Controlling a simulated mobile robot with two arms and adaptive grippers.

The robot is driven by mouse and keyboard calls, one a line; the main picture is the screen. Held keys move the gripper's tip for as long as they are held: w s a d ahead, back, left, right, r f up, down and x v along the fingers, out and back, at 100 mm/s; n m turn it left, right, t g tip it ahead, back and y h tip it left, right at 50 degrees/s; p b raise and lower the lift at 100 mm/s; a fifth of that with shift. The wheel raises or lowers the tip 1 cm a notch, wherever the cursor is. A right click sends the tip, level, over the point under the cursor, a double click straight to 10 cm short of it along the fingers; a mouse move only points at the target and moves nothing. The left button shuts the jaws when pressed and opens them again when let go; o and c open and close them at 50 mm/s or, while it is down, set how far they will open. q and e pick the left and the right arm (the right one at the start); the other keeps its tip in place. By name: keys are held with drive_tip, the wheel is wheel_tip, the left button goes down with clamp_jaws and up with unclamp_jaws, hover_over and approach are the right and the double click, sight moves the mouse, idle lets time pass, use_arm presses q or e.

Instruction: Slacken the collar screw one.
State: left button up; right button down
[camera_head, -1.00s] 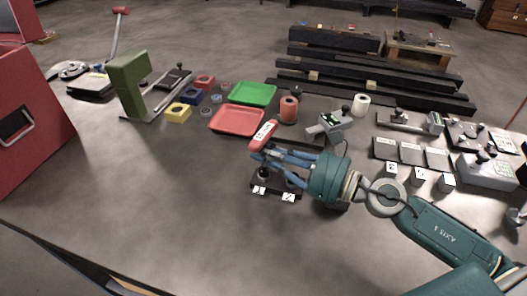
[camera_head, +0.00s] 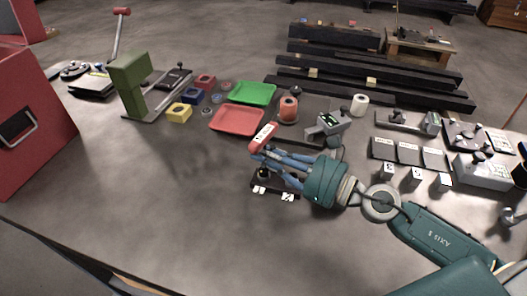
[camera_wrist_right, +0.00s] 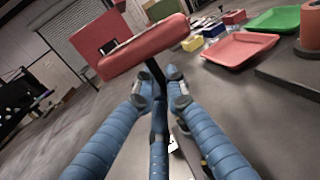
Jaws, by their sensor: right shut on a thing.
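My right gripper (camera_head: 259,154) is shut on the dark shaft of a red-handled tool (camera_head: 262,137). In the right wrist view the fingertips (camera_wrist_right: 160,88) close around the shaft just below the wide red handle (camera_wrist_right: 145,47). The tool stands over a small black base (camera_head: 273,187) with two white number tags at its front edge. A dark round fitting (camera_head: 264,174) shows above the left tag. My fingers hide much of the base, and I cannot tell whether the tool's tip touches a screw. My left gripper is not in view.
A red tray (camera_head: 236,121) and a green tray (camera_head: 252,93) lie behind the gripper. A grey handheld device (camera_head: 328,124) stands close to its right. A green upright stand (camera_head: 130,82) is at left. The table front is clear.

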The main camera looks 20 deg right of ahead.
sight(268, 137)
drive_tip(key=shift+r+p, duration=2.6)
drive_tip(key=shift+r, duration=0.2)
